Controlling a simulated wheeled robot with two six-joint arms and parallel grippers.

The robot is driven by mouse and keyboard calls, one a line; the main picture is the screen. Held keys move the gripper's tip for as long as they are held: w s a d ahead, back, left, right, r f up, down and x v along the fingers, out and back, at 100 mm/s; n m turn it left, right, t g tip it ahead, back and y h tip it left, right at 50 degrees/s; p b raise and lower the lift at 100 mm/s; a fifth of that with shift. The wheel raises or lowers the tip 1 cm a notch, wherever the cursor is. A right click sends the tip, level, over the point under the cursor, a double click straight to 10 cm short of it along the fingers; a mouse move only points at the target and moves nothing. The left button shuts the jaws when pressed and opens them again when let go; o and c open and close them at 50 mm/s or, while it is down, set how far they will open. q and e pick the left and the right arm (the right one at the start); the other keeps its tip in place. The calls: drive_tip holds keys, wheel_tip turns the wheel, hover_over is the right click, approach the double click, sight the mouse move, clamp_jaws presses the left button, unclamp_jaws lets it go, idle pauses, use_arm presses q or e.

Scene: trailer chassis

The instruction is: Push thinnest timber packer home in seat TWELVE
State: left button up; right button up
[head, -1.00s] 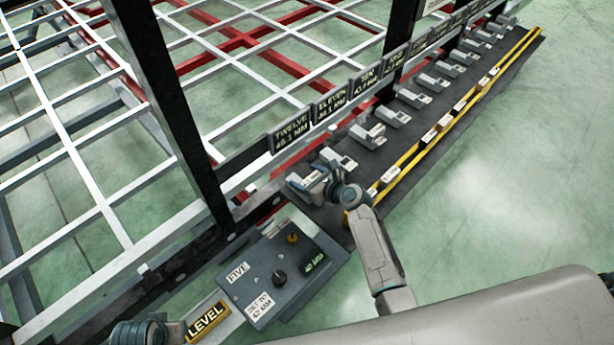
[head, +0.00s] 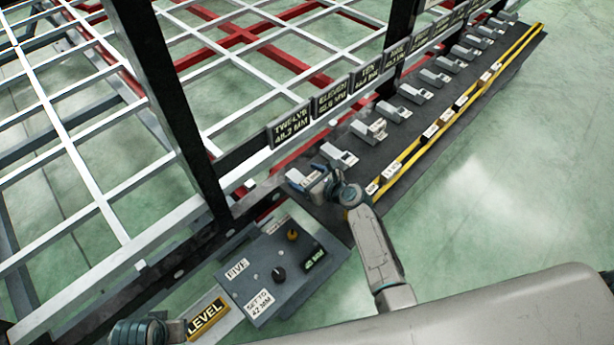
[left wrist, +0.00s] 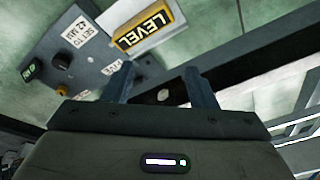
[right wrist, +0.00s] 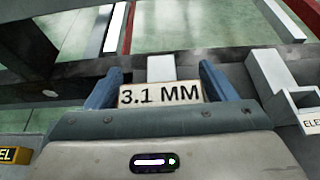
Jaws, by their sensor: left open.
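My right gripper (head: 328,186) is low over the near end of the dark shelf, at the seat (head: 298,180) in line with the sign TWELVE (head: 291,128). In the right wrist view, its fingers (right wrist: 160,82) are on both sides of a pale packer (right wrist: 160,93) marked 3.1 MM, with no clear gap. A pale block (right wrist: 160,66) shows just beyond the packer. How deep the packer sits is hidden. My left gripper (left wrist: 160,85) is open and empty; the LEVEL plate (left wrist: 144,25) and control box (left wrist: 75,48) lie beyond it.
Several similar seats run up the dark shelf (head: 420,130); the one marked ELE (right wrist: 285,85) is close right of my right gripper. A yellow rail (head: 455,105) with labelled pieces edges the shelf. A dark upright post (head: 160,95) stands left. Green floor lies right.

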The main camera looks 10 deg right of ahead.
drive_tip(key=shift+o, duration=1.3)
use_arm(q)
drive_tip(key=shift+r, duration=0.1)
wheel_tip(320, 180, up, 5)
wheel_tip(320, 180, down, 7)
drive_tip(key=p, duration=0.2)
drive_tip(key=shift+a, duration=0.15)
use_arm(e)
drive_tip(key=v, duration=1)
drive_tip(key=shift+s+d+r, duration=0.15)
drive_tip(key=shift+s+d, duration=0.05)
drive_tip(key=shift+s, duration=0.1)
use_arm(q)
drive_tip(key=shift+r, duration=0.15)
